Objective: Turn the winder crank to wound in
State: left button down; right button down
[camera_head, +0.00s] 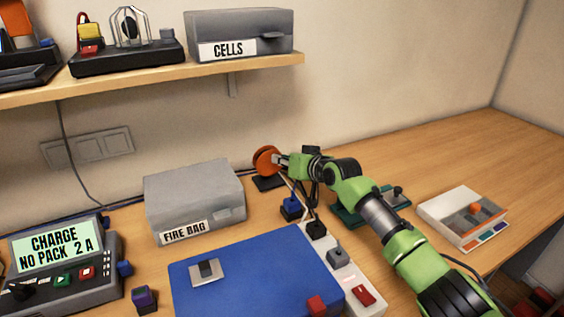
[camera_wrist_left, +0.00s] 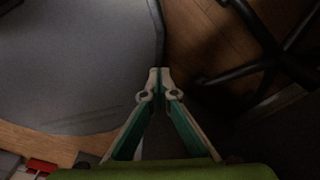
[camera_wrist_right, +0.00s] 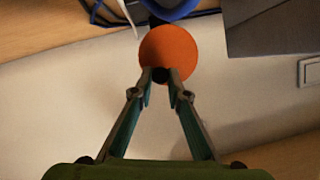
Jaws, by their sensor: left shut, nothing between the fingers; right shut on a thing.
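The winder (camera_head: 267,160) is an orange disc on a dark base at the back of the desk, right of the grey fire bag box. In the right wrist view its orange disc (camera_wrist_right: 168,52) fills the space just past my fingertips. My right gripper (camera_head: 281,161) reaches it from the right and is shut on a small dark part in front of the disc, seemingly the crank; it also shows in the right wrist view (camera_wrist_right: 161,75). The crank itself is mostly hidden by the fingers. My left gripper (camera_wrist_left: 160,75) is shut and empty, over a grey rounded surface and the floor.
The fire bag box (camera_head: 195,200) stands left of the winder. A blue mat (camera_head: 255,268), a white power strip (camera_head: 345,270) and a blue plug (camera_head: 291,207) lie in front. A white tray (camera_head: 462,218) sits at right. The back right desk is clear.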

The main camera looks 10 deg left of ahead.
jog(key=shift+f, duration=0.1)
dwell(0.3)
jog(key=c, duration=2)
grip_release()
jog(key=shift+o, duration=0.2)
jog(key=shift+s+d, duration=0.1)
jog(key=v, duration=1.1)
jog(key=shift+s+d, duration=0.25)
